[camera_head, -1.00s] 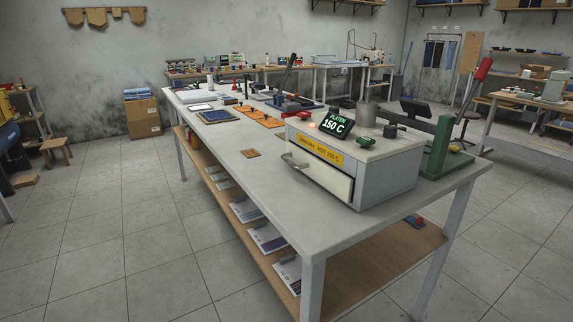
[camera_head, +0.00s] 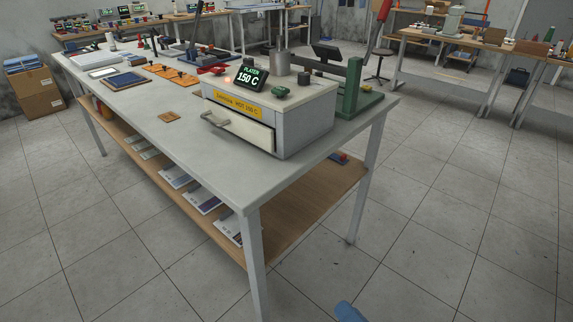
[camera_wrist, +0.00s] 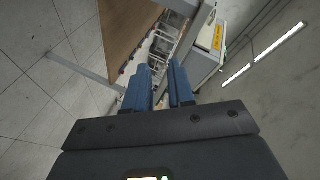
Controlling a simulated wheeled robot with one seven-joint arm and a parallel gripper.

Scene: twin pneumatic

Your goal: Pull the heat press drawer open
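The heat press (camera_head: 305,117) is a grey box on the near right end of the workbench, with a "PLATEN 150 C" display and a yellow hot warning label. Its drawer (camera_head: 250,133) has a cream front below the label and looks shut. In the wrist view the press (camera_wrist: 203,55) shows sideways, beyond the fingers. My gripper (camera_wrist: 160,78) is open and empty, its two blue fingers apart. A blue tip of it (camera_head: 348,312) shows at the bottom of the head view, well short of the press.
The workbench (camera_head: 170,150) carries a dark blue framed panel (camera_head: 124,80) and orange boards (camera_head: 172,74) left of the press. A green stand (camera_head: 352,90) is behind it. Its lower shelf (camera_head: 310,195) holds papers. The tiled floor in front and to the right is clear.

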